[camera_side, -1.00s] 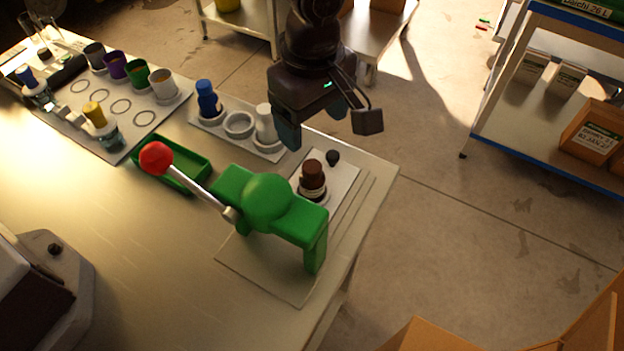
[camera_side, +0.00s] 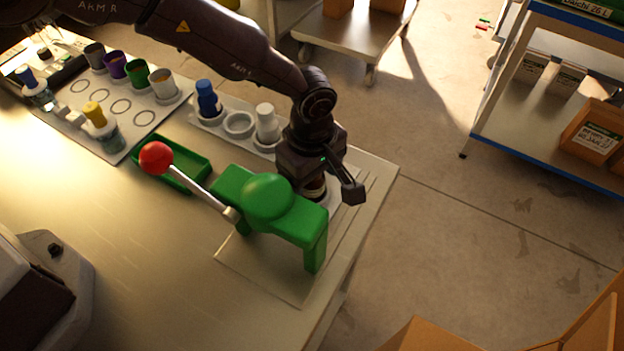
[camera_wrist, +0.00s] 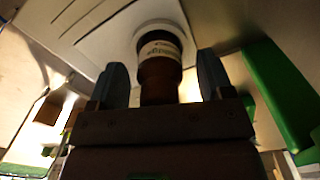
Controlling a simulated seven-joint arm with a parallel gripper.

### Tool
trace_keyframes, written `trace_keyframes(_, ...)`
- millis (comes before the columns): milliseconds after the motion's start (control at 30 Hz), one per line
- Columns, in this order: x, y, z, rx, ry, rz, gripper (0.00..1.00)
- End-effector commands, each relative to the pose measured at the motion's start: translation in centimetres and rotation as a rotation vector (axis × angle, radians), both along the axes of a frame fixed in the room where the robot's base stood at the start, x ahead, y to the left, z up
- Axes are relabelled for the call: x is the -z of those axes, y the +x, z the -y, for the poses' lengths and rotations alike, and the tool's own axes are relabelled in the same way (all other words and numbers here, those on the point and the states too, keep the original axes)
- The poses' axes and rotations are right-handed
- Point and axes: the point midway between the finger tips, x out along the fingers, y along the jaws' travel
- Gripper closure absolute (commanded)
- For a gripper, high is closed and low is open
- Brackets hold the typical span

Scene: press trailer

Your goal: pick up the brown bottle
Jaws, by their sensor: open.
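The brown bottle (camera_wrist: 160,72) shows in the wrist view between the two blue fingers of my gripper (camera_wrist: 163,75). It has a pale label with dark writing, and its base is towards the white plate. The fingers stand on either side of it with gaps, so my gripper is open around it. In the side view my gripper (camera_side: 315,180) is down behind the green press. Only a low part of the bottle (camera_side: 316,187) shows there, under my gripper; its brown top is hidden.
The green press (camera_side: 270,205) with a red-knobbed lever (camera_side: 156,158) stands right beside my gripper. A white rack with a blue bottle (camera_side: 207,99) and a white bottle (camera_side: 267,123) is behind to the left. A green tray (camera_side: 180,165) lies left of the press.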

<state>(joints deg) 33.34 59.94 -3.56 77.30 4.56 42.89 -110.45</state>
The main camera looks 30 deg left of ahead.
Motion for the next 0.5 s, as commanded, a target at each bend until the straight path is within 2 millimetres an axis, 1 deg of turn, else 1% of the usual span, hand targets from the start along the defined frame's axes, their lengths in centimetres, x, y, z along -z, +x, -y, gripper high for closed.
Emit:
trace_keyframes(167, -0.01, 0.02, 0.02, 0.0, 0.0, 0.001, 0.26)
trace_keyframes(200, -0.01, 0.02, 0.02, 0.0, 0.0, 0.001, 0.31)
trace_keyframes(267, -0.02, 0.02, 0.02, 0.0, 0.0, 0.0, 0.45)
trace_keyframes(300, -0.02, 0.01, 0.01, 0.0, 0.0, 0.0, 0.54)
trace_keyframes(367, -0.02, 0.01, 0.01, 0.0, 0.0, 0.0, 0.68)
trace_keyframes(400, -0.02, 0.01, 0.01, 0.0, 0.0, 0.0, 0.77)
trace_keyframes(433, -0.03, 0.01, 0.01, 0.0, 0.0, 0.0, 0.83)
trace_keyframes(467, -0.03, 0.01, 0.01, 0.0, 0.0, 0.0, 0.83)
trace_keyframes(500, -0.06, 0.02, 0.03, 0.0, -0.001, 0.001, 0.87)
